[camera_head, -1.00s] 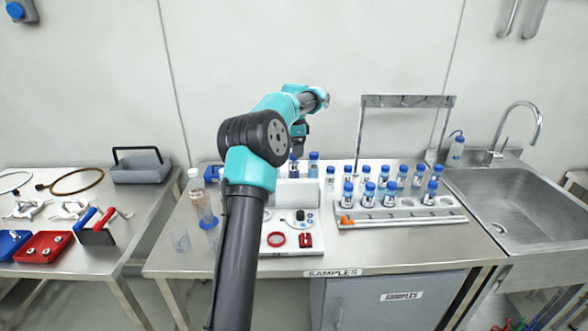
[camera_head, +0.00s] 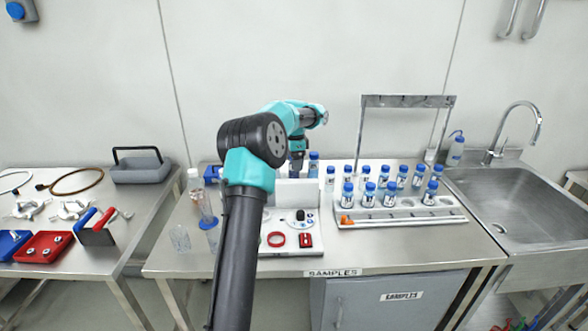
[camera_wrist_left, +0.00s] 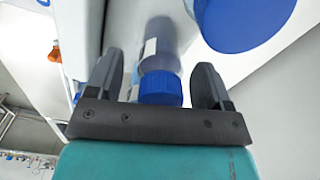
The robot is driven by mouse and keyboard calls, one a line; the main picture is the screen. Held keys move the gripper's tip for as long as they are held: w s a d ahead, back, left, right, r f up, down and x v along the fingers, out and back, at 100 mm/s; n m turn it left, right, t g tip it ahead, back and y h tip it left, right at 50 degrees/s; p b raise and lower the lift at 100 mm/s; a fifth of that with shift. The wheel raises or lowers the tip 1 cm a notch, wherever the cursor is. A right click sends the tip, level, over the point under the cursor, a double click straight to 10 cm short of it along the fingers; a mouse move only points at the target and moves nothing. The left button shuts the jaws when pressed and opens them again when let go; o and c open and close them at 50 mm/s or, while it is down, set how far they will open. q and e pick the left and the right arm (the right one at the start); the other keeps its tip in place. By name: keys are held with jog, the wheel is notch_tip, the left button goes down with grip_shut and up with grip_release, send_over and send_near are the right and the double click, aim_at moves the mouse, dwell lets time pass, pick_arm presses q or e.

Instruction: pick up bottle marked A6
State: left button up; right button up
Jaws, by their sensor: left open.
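My left gripper (camera_head: 296,168) is above the back of the samples bench, behind the white box, pointing down. It is open. In the left wrist view its two fingers (camera_wrist_left: 157,82) stand either side of a bottle with a blue cap (camera_wrist_left: 160,88), with gaps on both sides. The bottle's pale label is seen edge-on and I cannot read it. A second blue-capped bottle (camera_head: 313,163) stands just right of the gripper; a large blue cap (camera_wrist_left: 242,18) shows close by in the wrist view. I cannot tell which bottle is marked A6. My right gripper is not in view.
Several blue-capped bottles (camera_head: 383,176) stand in and behind a white rack (camera_head: 400,216) to the right. A white box with a red ring (camera_head: 276,239) is in front of the gripper. A clear tall bottle (camera_head: 197,190) stands left, a sink (camera_head: 515,205) right.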

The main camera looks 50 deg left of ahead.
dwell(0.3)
pick_arm(q)
jog(key=c, duration=1)
